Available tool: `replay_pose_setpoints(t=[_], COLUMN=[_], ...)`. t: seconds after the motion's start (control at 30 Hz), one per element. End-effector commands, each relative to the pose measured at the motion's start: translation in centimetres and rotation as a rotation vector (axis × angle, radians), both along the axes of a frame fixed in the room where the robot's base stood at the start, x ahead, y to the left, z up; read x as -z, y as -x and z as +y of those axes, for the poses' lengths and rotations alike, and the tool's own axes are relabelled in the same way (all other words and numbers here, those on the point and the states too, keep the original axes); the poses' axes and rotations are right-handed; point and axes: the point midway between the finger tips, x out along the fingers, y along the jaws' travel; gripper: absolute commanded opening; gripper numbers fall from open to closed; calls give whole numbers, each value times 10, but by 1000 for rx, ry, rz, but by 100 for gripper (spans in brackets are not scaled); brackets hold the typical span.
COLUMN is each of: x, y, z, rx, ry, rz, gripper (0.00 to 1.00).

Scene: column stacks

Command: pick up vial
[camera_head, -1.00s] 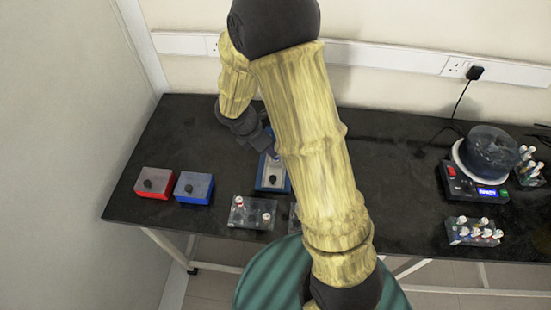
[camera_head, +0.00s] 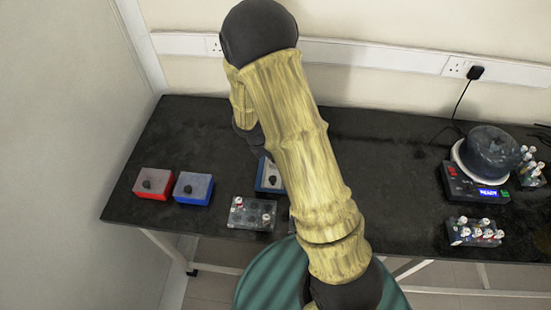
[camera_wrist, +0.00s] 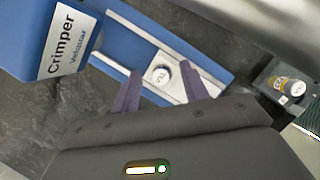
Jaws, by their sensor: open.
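In the wrist view, a white-capped vial (camera_wrist: 161,76) is seen from above, on the pale strip of the blue crimper (camera_wrist: 65,45). The purple fingers of my gripper (camera_wrist: 161,70) are open, one on each side of the cap, with a gap to it. I cannot tell how far above the vial they are. In the head view, my arm hides the gripper and this vial; part of the crimper (camera_head: 268,177) shows beside the arm.
A rack (camera_head: 252,213) with a few vials stands at the front edge; a vial (camera_wrist: 298,88) shows at the wrist view's right. Red (camera_head: 153,184) and blue (camera_head: 193,188) boxes stand left. Another vial rack (camera_head: 475,233) and a device with a display (camera_head: 475,190) stand right.

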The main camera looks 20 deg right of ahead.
Motion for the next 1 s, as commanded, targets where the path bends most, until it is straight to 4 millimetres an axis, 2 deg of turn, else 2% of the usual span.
replay_pose_setpoints(t=[0.5, 0.57, 0.73, 1.0], x=[0, 0, 0, 0], y=[0, 0, 0, 0], z=[0, 0, 0, 0], rx=[0, 0, 1, 1], ry=[1, 1, 1, 1], rz=[0, 0, -1, -1], gripper=[45, 35, 2, 0])
